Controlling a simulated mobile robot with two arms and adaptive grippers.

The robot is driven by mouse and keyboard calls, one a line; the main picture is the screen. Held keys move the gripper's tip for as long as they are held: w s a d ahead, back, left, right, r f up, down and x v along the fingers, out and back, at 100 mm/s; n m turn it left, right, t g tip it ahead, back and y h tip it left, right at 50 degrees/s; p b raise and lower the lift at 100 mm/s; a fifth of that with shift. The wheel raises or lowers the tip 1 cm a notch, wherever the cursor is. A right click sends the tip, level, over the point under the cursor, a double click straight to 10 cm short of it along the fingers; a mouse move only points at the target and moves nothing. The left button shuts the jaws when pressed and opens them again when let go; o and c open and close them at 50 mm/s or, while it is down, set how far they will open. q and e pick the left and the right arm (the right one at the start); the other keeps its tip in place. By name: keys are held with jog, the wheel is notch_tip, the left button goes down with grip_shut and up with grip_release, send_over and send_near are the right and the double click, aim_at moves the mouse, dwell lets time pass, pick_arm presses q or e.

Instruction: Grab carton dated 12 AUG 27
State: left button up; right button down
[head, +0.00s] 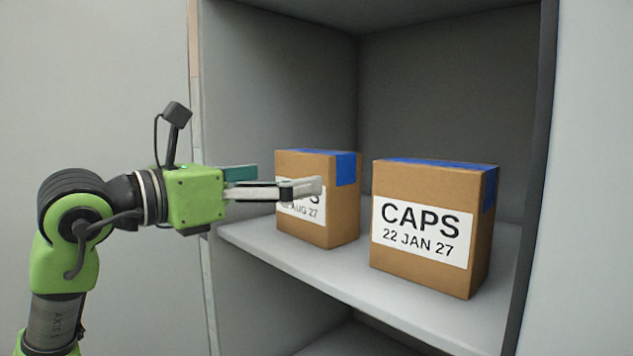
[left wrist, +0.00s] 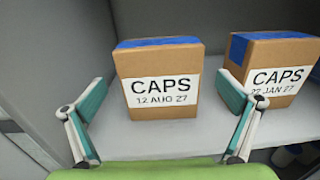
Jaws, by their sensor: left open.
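The carton labelled CAPS 12 AUG 27 (head: 327,226) stands upright on the shelf at the left, with blue tape on top. In the left wrist view this carton (left wrist: 158,70) stands ahead, between the lines of the two spread fingers. My left gripper (head: 305,188) is open and empty in front of it, and one finger hides part of its label in the head view. In the left wrist view the fingers of my left gripper (left wrist: 165,118) are wide apart with nothing between them. My right gripper is not in view.
A second carton, labelled CAPS 22 JAN 27 (head: 430,225), stands to the right with a narrow gap between; it also shows in the left wrist view (left wrist: 277,52). The grey shelf (head: 350,290) has side walls left and right. Bare shelf lies in front of the cartons.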

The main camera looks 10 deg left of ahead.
aim_at(299, 174)
pick_arm(q)
jog(key=shift+x, duration=1.25)
jog(key=shift+w+d+r+p, duration=0.1)
jog(key=shift+w+d+p, duration=0.2)
jog(key=shift+p, duration=0.4)
jog(key=p+x, duration=0.2)
jog(key=x, duration=0.2)
jog(key=shift+w, duration=0.1)
jog(key=shift+w+d, duration=0.1)
jog(key=shift+w, duration=0.05)
jog(key=c, duration=1.2)
